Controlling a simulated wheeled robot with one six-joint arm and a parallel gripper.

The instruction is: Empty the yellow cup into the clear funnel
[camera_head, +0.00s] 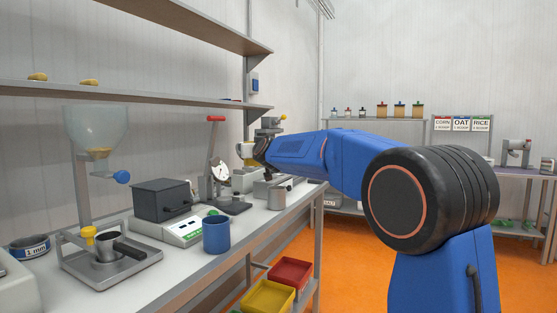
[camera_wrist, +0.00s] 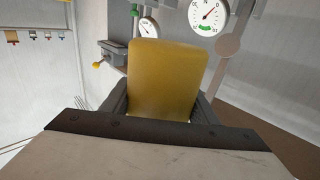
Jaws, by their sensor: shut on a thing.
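The yellow cup (camera_wrist: 168,80) fills the middle of the wrist view, and my gripper (camera_wrist: 160,108) is shut on it. The cup's inside is hidden from this side. In the head view, my gripper (camera_head: 257,151) is at the far end of my blue arm, above the bench, with a small part of the cup (camera_head: 245,150) showing to its left. A clear funnel-shaped hopper (camera_head: 96,128) stands on a post at the left, with tan material low in it and a blue knob below. The cup is well to the right of this hopper.
A black box on a white scale (camera_head: 181,231), a blue cup (camera_head: 216,235), a dial-gauge stand (camera_head: 219,170) and a metal cup (camera_head: 277,197) stand on the bench (camera_head: 187,262). A shelf (camera_head: 150,95) runs above. Red and yellow bins (camera_head: 268,297) sit below.

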